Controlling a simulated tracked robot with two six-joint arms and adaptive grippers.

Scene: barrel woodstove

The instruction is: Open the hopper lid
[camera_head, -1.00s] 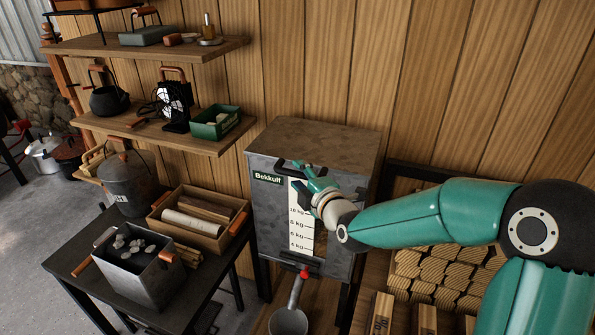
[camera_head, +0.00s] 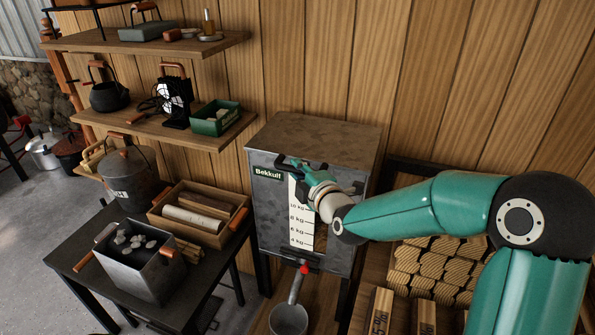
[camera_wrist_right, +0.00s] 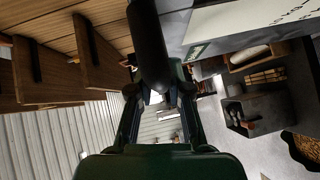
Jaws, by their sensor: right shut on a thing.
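The hopper (camera_head: 270,215) is a grey metal box with a "Bekkulf" label and a kilogram scale on its front. Its flat lid (camera_head: 318,135) is on top and looks closed. A black bar handle (camera_head: 284,160) is at the lid's front edge, partly hidden by my gripper. My right gripper (camera_head: 302,167) is at this handle and shut on it. In the right wrist view the dark handle bar (camera_wrist_right: 150,45) runs down between the fingers of the gripper (camera_wrist_right: 160,100). My left gripper is not in view.
Shelves (camera_head: 165,130) with a kettle and small fan are on the wall at left. A dark table (camera_head: 75,258) with a metal bin (camera_head: 140,275) and wooden crate stands left of the hopper. Stacked logs (camera_head: 430,270) are at right. A scoop (camera_head: 289,318) is below the hopper.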

